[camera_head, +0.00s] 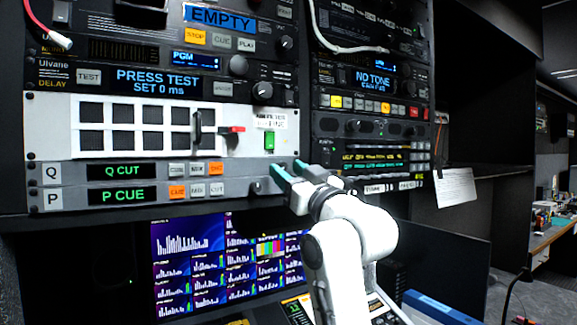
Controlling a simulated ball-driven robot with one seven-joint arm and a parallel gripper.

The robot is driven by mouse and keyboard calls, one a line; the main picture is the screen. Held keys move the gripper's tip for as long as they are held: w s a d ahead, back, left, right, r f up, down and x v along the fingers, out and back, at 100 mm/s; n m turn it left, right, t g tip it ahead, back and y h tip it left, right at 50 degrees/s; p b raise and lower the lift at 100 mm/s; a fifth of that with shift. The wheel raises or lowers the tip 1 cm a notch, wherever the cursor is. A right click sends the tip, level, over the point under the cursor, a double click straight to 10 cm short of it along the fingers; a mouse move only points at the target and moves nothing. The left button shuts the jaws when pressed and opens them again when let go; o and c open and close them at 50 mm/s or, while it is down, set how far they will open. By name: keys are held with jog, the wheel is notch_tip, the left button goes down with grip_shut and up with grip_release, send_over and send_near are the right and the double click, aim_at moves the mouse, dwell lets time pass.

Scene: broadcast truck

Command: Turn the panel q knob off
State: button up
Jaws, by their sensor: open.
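Panel Q (140,171) is the grey strip marked Q, with a green "Q CUT" display (122,171) and a row of small buttons that ends in a lit orange one (216,168). My gripper (287,168) is open, its teal-tipped fingers at the right end of this strip. I cannot make out the Q knob; the fingers cover part of that end and may hide it. I cannot tell whether the fingers touch anything. A small dark knob (254,188) shows just left of the fingers, on the panel P strip (140,195) below, which reads "P CUE".
Above panel Q is a white panel (60,130) with dark square windows, a black handle, a red lever and a green switch (269,141). Another rack of units (372,128) stands to the right. Screens (190,262) and a desk lie below my arm.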

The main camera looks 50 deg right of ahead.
jog(key=shift+w+r, duration=0.1)
jog(key=shift+w, duration=0.25)
jog(key=shift+c, duration=0.3)
grip_shut()
